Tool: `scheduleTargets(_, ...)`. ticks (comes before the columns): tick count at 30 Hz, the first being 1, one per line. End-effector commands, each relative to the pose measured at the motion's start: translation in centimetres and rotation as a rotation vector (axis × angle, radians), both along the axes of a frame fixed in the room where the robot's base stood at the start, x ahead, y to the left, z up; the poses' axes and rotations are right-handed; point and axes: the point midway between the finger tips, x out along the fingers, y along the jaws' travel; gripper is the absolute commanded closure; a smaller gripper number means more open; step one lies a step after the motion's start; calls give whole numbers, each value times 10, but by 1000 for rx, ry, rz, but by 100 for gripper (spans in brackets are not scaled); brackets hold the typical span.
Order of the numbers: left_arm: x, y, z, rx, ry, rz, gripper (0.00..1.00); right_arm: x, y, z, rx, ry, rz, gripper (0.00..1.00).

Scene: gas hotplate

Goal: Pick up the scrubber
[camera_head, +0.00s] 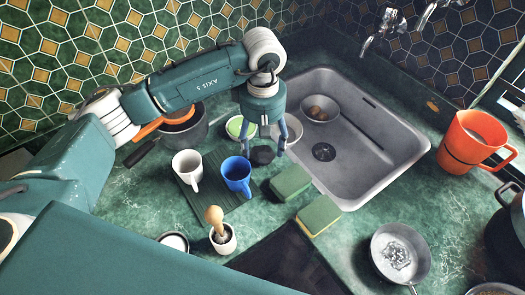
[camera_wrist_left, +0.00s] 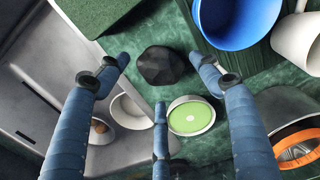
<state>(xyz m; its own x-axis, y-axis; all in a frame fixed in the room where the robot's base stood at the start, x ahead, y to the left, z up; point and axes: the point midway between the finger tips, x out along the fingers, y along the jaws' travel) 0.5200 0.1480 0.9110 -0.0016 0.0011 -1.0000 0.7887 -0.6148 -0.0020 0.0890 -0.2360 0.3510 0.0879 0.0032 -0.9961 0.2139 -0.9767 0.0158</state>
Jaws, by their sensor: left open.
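My left gripper (camera_head: 265,150) points down at the counter between the sink and the cups, fingers spread and empty. A small black faceted thing (camera_head: 262,155) lies just below its fingertips. In the left wrist view this black thing (camera_wrist_left: 164,66) sits between the open blue fingers, apart from them. It may be the scrubber, but I cannot tell for sure. Two green-and-yellow sponges (camera_head: 290,182) (camera_head: 319,215) lie by the sink's front edge. A wooden-knobbed brush (camera_head: 215,219) stands in a small white pot. My right gripper is not in view.
A blue mug (camera_head: 237,176) and a white mug (camera_head: 187,168) stand on a dark green ribbed mat close to the gripper. A green-topped round container (camera_wrist_left: 191,116) is beside the fingers. The sink (camera_head: 355,160) holds a bowl (camera_head: 320,108). Pans and an orange pitcher (camera_head: 472,140) stand right.

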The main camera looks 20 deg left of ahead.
Motion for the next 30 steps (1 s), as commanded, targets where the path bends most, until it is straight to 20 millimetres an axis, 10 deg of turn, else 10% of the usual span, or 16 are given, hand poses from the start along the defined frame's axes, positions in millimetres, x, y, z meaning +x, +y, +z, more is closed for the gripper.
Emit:
scheduleTargets(13,0,1,-26,-1,-1,-1,35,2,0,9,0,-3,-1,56)
scheduleTargets(20,0,1,-26,-1,-1,-1,74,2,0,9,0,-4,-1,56)
scheduleTargets(30,0,0,-25,-1,-2,0,74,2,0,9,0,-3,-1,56)
